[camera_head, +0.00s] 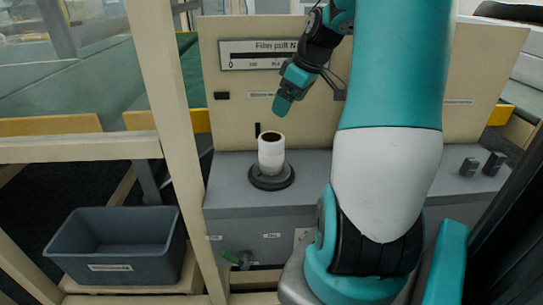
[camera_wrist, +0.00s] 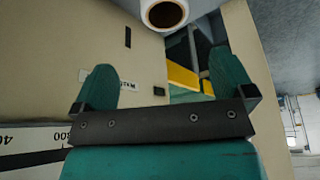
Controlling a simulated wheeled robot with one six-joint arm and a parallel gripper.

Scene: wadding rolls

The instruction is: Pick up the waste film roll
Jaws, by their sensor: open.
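A white film roll (camera_head: 271,158) with a dark brown core stands upright on a round dark base (camera_head: 272,180) on the grey bench. My gripper (camera_head: 282,104) is above the roll and slightly to its right in the head view, clear of it and pointing down. In the wrist view the roll (camera_wrist: 151,22) shows at the top edge, partly cut off, beyond the fingertips. The two teal fingers of my gripper (camera_wrist: 164,72) are spread apart with nothing between them.
A cream panel (camera_head: 225,125) with a "Film pull" scale (camera_head: 262,61) stands close behind the roll. A grey bin (camera_head: 130,268) sits at lower left, past a cream post (camera_head: 165,110). Two small dark blocks (camera_head: 480,165) stand at the bench's right.

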